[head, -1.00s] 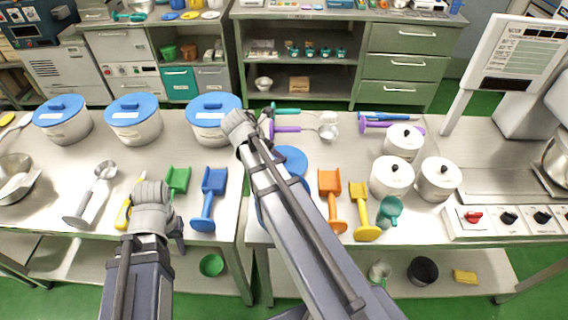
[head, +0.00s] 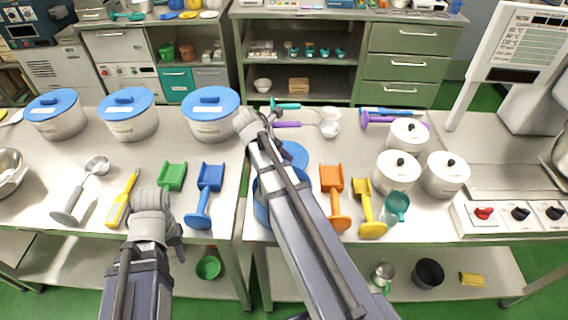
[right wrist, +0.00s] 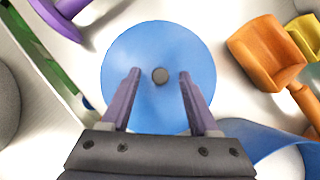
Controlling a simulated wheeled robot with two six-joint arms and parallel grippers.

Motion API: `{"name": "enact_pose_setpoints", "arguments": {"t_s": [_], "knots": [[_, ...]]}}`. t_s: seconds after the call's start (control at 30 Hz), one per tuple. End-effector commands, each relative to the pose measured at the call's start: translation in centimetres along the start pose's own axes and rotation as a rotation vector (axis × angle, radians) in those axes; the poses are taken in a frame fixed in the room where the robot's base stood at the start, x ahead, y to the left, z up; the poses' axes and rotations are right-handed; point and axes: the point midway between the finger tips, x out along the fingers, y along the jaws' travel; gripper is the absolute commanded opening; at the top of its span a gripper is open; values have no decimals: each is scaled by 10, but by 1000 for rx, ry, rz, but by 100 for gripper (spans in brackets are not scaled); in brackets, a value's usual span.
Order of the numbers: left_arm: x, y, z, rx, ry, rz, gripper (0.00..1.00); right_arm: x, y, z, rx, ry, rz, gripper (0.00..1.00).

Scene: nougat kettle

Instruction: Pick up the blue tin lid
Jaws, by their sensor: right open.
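The blue tin lid (right wrist: 130,55) is a round blue disc with a small dark knob (right wrist: 160,75) at its centre. It lies on the table in the right wrist view. In the head view a part of it (head: 295,153) shows beside my right arm, which hides the rest. My right gripper (right wrist: 160,78) is open, its two purple-grey fingers over the disc, one on each side of the knob. I cannot tell whether they touch it. My left gripper (head: 172,240) hangs at the front edge of the left table, away from the lid; its fingers are mostly hidden.
White lidded pots (head: 397,170) stand further right.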

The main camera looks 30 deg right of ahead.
Motion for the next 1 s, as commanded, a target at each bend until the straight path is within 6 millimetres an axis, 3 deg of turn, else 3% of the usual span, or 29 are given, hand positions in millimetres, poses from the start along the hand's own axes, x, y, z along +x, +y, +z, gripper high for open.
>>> {"name": "enact_pose_setpoints", "arguments": {"t_s": [0.27, 0.8, 1.0], "knots": [[4, 0, 0, 0, 0, 0, 38, 5, 0, 0, -1, 0, 0, 62], [4, 0, 0, 0, 0, 0, 38, 5, 0, 0, 0, 0, 0, 2], [4, 0, 0, 0, 0, 0, 38, 5, 0, 0, 0, 0, 0, 0]]}}
